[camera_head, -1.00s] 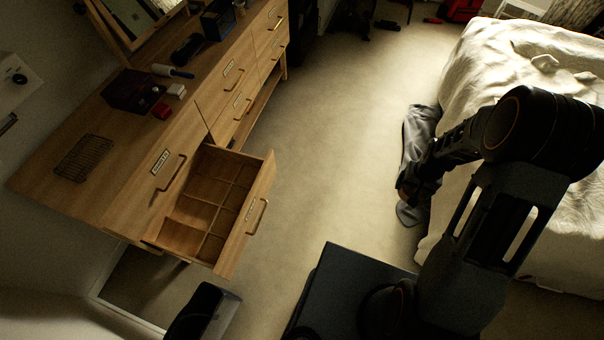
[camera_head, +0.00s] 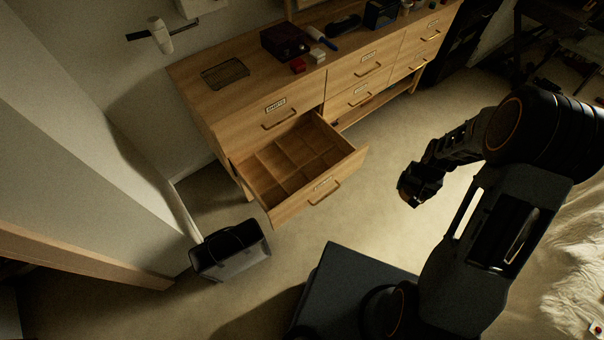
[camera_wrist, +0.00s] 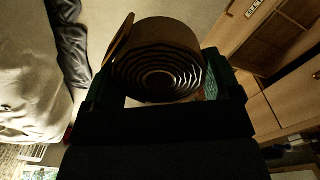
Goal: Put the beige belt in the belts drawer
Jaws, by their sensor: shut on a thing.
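The belt (camera_wrist: 158,62) is a rolled coil with a loose end, held between the jaws of my gripper (camera_wrist: 160,88) in the wrist view. It looks brownish in the dim light. In the head view my gripper (camera_head: 411,198) is above the floor, right of the open drawer (camera_head: 340,172); the belt is too dark to make out there. The open drawer is wooden, divided into several compartments that look empty. It has a label and a handle on its front; the label is too small to read.
The wooden dresser (camera_head: 225,112) carries a wire basket (camera_head: 225,73), a dark box (camera_head: 285,41) and small items on top. A dark bag (camera_head: 230,252) stands on the floor left of the drawer. A bed (camera_head: 570,260) is at the right. Floor between drawer and gripper is clear.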

